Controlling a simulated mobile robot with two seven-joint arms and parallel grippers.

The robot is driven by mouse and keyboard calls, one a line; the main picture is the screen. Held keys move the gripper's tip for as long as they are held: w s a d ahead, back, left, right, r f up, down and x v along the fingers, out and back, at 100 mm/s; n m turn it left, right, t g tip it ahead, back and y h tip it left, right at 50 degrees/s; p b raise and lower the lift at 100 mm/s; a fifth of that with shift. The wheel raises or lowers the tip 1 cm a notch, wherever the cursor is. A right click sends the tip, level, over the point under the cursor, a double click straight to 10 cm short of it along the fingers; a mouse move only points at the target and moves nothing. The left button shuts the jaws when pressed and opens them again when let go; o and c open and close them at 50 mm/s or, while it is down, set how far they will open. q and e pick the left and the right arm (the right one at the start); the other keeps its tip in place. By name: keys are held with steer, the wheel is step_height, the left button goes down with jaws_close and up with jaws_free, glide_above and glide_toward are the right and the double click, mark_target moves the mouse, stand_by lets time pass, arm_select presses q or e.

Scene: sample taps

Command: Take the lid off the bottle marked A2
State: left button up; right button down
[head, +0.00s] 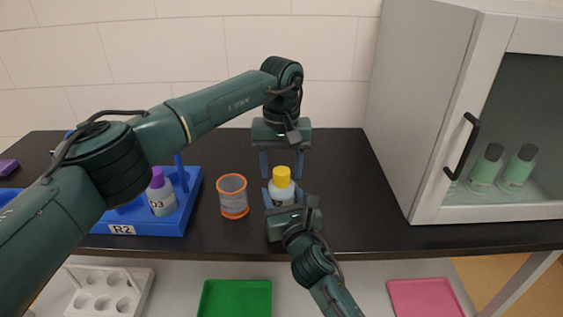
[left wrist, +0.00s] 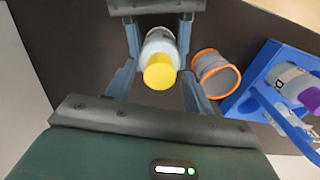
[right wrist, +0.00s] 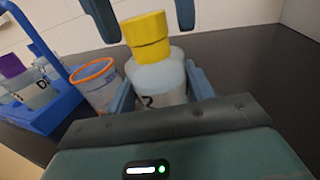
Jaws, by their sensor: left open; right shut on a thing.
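A pale bottle (head: 282,191) with a yellow lid (head: 282,176) stands upright at the middle of the dark counter. Only part of its label shows in the right wrist view (right wrist: 150,100), with what looks like a 2; the letter is hidden. My right gripper (head: 281,199) is shut on the bottle's body from the front, below the lid. My left gripper (head: 281,172) points down from above, open, its fingers on either side of the lid. In the left wrist view the lid (left wrist: 159,72) lies between those fingers with gaps.
A clear cup with an orange rim (head: 233,196) stands just left of the bottle. A blue rack marked R2 (head: 160,228) holds a purple-lidded bottle (head: 161,195). Green (head: 235,298) and pink (head: 422,298) trays lie below.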

arm_select(q)
steer(key=c, duration=1)
steer(key=n, duration=0.6)
steer(key=shift+c, duration=0.2)
steer(key=n, duration=1.1)
steer(key=shift+r, duration=0.1)
steer(key=n, duration=0.4)
steer(key=shift+n, duration=0.3)
steer(key=n, duration=0.6)
steer(key=shift+n, duration=0.3)
steer(key=n, duration=0.6)
steer(key=shift+n, duration=0.3)
steer(key=n, duration=0.6)
steer(key=shift+n, duration=0.3)
steer(key=n, duration=1.2)
steer(key=shift+r+n, duration=0.1)
steer(key=shift+n, duration=0.2)
steer(key=shift+r, duration=0.1)
